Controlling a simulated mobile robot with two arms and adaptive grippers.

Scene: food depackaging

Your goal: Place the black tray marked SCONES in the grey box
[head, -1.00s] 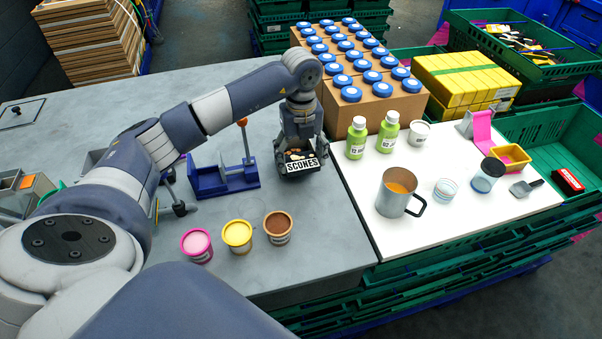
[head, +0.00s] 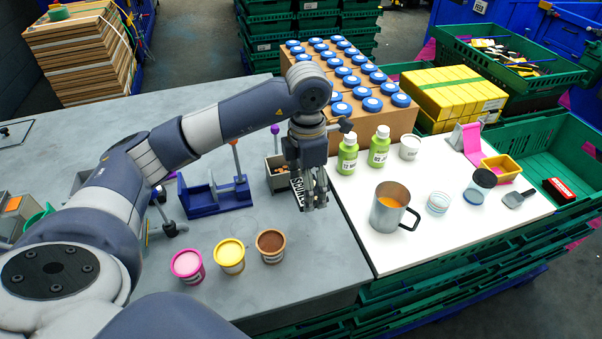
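The black tray marked SCONES (head: 298,191) is in my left gripper (head: 314,194), tipped steeply so its label runs nearly vertical. The fingers hide most of the tray, and its inside does not show. My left gripper is shut on it above the bench, near the white board's left edge. A small grey box (head: 272,184) stands just left of the gripper, with brown and orange pieces in it. Its right side is partly hidden by the gripper. The tray appears beside the box, at its right. My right gripper is not in view.
A blue stand (head: 215,198) is left of the box. Pink (head: 187,266), yellow (head: 230,256) and brown (head: 271,245) tubs stand in front. Green bottles (head: 347,155) and a steel mug (head: 388,208) are on the white board (head: 400,250). Cartons with blue lids (head: 350,115) stand behind.

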